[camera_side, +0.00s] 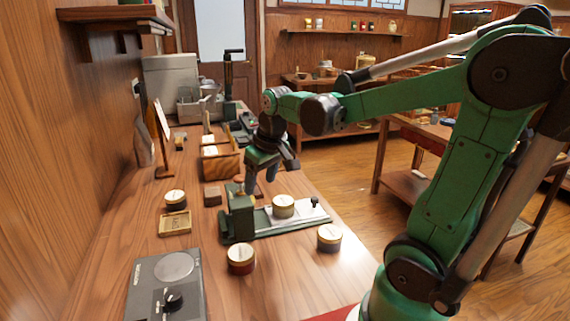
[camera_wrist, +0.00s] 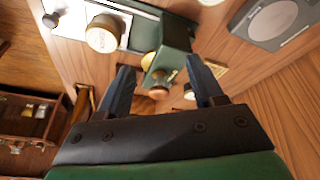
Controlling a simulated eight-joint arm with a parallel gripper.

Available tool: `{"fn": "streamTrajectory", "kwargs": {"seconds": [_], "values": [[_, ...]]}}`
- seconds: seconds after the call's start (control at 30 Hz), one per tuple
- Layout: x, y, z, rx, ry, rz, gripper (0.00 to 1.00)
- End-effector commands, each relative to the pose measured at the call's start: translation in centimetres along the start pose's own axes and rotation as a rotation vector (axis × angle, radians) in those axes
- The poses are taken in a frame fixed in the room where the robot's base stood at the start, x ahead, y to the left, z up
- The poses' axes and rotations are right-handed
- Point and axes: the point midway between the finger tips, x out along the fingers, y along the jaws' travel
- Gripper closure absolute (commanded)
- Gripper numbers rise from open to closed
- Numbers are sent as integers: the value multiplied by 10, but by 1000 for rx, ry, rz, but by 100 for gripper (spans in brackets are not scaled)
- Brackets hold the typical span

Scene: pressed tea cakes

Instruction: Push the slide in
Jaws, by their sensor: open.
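The green press (camera_side: 240,215) stands on the wooden counter, and its head also shows in the wrist view (camera_wrist: 172,60). Its pale slide (camera_side: 300,215) extends to the right of the head, with a black knob (camera_side: 315,201) at the outer end. A gold-lidded tin (camera_side: 283,206) sits on the slide. In the wrist view the slide (camera_wrist: 124,17), its tin (camera_wrist: 103,34) and the knob (camera_wrist: 50,19) are at upper left. My gripper (camera_side: 262,181) is open and empty above and behind the press head, apart from the knob. It also shows in the wrist view (camera_wrist: 160,65).
Left are a dark tin (camera_side: 174,199), a wooden tray (camera_side: 174,224) and a grey scale (camera_side: 140,290). A wooden box (camera_side: 221,165) stands behind. The counter right of the knob is clear.

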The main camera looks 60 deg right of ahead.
Motion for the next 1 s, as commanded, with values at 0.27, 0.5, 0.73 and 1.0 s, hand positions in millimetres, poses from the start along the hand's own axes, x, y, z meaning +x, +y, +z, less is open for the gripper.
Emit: {"fn": "streamTrajectory", "kwargs": {"seconds": [0.27,0.5,0.73,1.0], "values": [[42,125,7,201,-243,14,39],[61,170,28,273,-327,-11,39],[86,171,37,276,-332,-14,39],[112,168,46,275,-331,-13,39]]}}
